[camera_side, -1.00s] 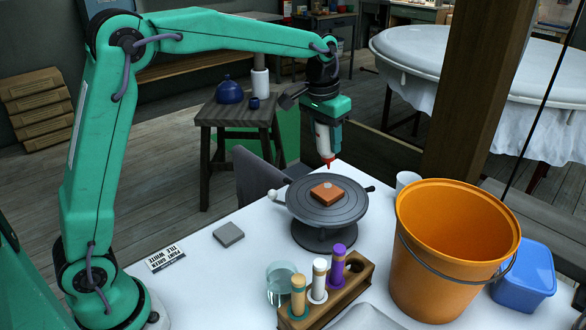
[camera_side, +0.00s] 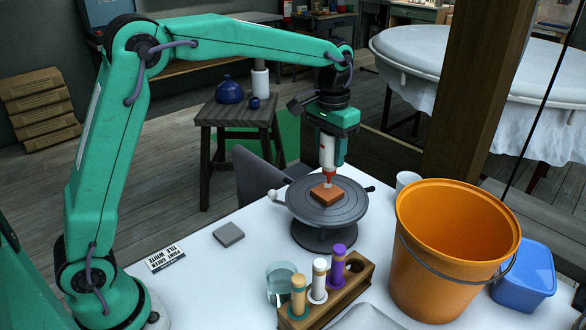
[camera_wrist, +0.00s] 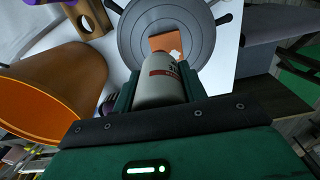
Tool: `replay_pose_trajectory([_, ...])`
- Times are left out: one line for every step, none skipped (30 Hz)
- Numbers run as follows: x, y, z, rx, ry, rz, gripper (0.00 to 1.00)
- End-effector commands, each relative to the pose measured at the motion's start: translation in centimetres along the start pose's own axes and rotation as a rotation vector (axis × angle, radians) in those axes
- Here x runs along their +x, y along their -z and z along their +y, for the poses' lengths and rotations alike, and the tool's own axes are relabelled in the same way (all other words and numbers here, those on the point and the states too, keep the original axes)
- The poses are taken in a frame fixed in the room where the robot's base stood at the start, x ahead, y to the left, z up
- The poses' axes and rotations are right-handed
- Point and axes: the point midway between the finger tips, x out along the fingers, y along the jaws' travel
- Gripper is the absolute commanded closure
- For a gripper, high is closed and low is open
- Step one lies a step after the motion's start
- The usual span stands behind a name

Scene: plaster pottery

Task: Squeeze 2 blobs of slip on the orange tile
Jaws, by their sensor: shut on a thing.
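My gripper (camera_side: 329,146) is shut on a white slip bottle (camera_side: 326,157) with a red tip, held tip down. The orange tile (camera_side: 321,195) lies on the dark grey turntable (camera_side: 345,212). The bottle's tip is just above the tile; a small pale patch shows at the tip, and I cannot tell whether it touches the tile. In the wrist view the bottle (camera_wrist: 161,88) sits between the jaws, and a white blob shows on the orange tile (camera_wrist: 162,42). The bottle hides part of the tile there, so I cannot count the blobs.
An orange bucket (camera_side: 452,255) and a blue tub (camera_side: 527,280) stand to the right. A wooden rack (camera_side: 350,290) with several coloured-topped tools and a glass jar (camera_side: 282,285) are in front. A grey tile (camera_side: 229,235) and a printed card (camera_side: 166,259) lie left on the white table.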

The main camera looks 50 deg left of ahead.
Motion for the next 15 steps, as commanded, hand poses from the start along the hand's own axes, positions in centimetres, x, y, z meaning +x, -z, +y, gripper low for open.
replay_pose_trajectory([0.11,-0.08,0.24,0.001,0.001,-0.010,0.64])
replay_pose_trajectory([0.14,-0.12,0.30,0.001,0.001,-0.014,0.64])
replay_pose_trajectory([0.15,-0.16,0.35,0.000,0.001,-0.017,0.64])
replay_pose_trajectory([0.15,-0.17,0.35,0.000,0.001,-0.018,0.64])
replay_pose_trajectory([0.14,-0.18,0.34,0.000,0.001,-0.018,0.64])
replay_pose_trajectory([0.15,-0.17,0.33,0.000,0.001,-0.017,0.64])
replay_pose_trajectory([0.16,-0.17,0.33,0.000,0.001,-0.017,0.64])
replay_pose_trajectory([0.17,-0.17,0.33,0.000,0.001,-0.017,0.64])
replay_pose_trajectory([0.20,-0.17,0.33,0.000,0.001,-0.017,0.64])
replay_pose_trajectory([0.23,-0.17,0.32,0.000,0.001,-0.017,0.64])
replay_pose_trajectory([0.27,-0.17,0.32,0.000,0.001,-0.017,0.64])
replay_pose_trajectory([0.34,-0.17,0.32,0.000,0.001,-0.017,0.64])
replay_pose_trajectory([0.40,-0.17,0.32,0.000,0.001,-0.017,0.64])
replay_pose_trajectory([0.46,-0.17,0.32,0.000,0.001,-0.017,0.64])
replay_pose_trajectory([0.56,-0.17,0.32,0.000,0.001,-0.017,0.64])
